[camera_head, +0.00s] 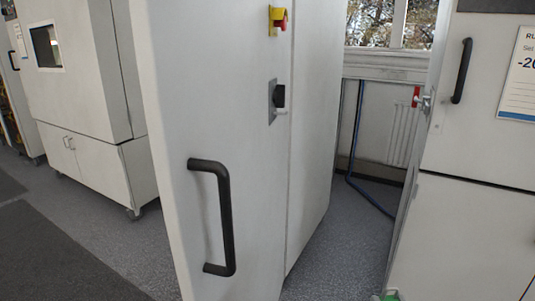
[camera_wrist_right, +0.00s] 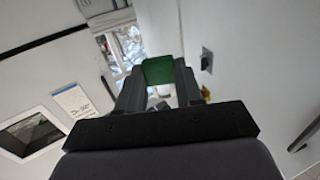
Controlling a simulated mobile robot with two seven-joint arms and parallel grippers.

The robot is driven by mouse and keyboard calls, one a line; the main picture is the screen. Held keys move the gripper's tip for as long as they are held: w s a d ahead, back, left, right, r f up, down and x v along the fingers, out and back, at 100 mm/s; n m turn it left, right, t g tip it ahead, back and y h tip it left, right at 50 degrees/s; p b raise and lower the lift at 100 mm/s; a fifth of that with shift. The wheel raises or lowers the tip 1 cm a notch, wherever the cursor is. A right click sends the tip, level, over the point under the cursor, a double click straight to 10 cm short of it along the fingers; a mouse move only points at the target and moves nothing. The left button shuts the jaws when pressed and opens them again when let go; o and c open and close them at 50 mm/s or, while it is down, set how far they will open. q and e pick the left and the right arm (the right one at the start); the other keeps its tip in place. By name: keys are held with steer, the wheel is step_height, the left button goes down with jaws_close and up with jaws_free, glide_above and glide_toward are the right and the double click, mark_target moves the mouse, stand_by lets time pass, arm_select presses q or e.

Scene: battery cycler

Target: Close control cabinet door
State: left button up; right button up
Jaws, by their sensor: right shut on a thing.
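The pale control cabinet door (camera_head: 190,110) stands large at the left-centre of the head view, with a black bar handle (camera_head: 225,215) low on it. A black rotary switch (camera_head: 278,97) and a yellow-and-red switch (camera_head: 278,17) are near its right edge. I cannot tell how far it is ajar. In the right wrist view, my right gripper (camera_wrist_right: 160,85) is shut on a green piece (camera_wrist_right: 158,70). The door handle (camera_wrist_right: 305,138) is apart from it, at the right. In the head view only a green bit (camera_head: 390,296) shows at the bottom edge. My left gripper is out of view.
A test chamber (camera_head: 480,130) with a black handle stands close on the right. A white cabinet with a window (camera_head: 85,70) stands at the left. Grey floor (camera_head: 340,250) is clear between the door and the right chamber, with a blue hose (camera_head: 350,150) behind.

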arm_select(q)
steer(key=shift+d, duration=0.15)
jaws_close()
